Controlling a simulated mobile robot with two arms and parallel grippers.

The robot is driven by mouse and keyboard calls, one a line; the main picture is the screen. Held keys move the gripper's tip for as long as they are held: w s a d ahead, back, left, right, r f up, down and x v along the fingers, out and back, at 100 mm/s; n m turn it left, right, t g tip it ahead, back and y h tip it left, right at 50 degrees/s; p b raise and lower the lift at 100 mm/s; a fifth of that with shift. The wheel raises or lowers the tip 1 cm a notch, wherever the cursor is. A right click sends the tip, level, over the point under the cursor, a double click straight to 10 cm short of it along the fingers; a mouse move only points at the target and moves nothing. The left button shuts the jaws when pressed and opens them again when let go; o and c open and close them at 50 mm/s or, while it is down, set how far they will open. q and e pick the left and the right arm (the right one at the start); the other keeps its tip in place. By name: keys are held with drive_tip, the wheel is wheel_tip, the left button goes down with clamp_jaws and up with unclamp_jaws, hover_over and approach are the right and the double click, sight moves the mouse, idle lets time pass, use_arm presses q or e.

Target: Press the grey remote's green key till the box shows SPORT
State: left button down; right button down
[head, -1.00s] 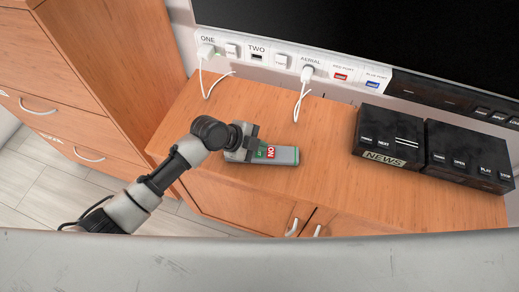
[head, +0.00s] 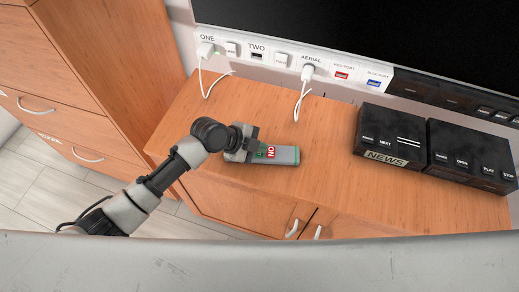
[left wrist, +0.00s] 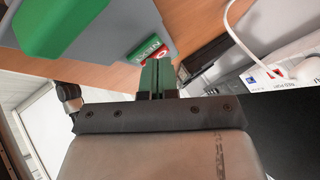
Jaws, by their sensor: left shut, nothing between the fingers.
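The grey remote (head: 287,154) lies on the wooden cabinet top, with a red ON label and green parts on its upper face. My left gripper (head: 254,152) is shut and empty at the remote's left end, partly covering it; I cannot tell whether it touches. In the left wrist view the shut fingers (left wrist: 155,77) point at the remote (left wrist: 105,38), near its NEXT and red labels. A large raised green part (left wrist: 62,22) sits on the remote at the upper left. The black box (head: 391,132) shows NEWS on its front display. My right gripper is not in view.
A second black box (head: 470,158) with several keys stands right of the NEWS box. A socket strip (head: 290,62) with white cables runs along the back under a dark screen (head: 380,35). Drawers (head: 50,80) stand at the left. The top between remote and boxes is clear.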

use_arm(q)
drive_tip(key=shift+f, duration=0.25)
idle(0.4)
drive_tip(key=shift+r+p, duration=0.4)
drive_tip(key=shift+r, duration=0.4)
wheel_tip(320, 180, up, 5)
drive_tip(key=p, duration=0.4)
drive_tip(key=shift+r, duration=0.1)
idle(0.6)
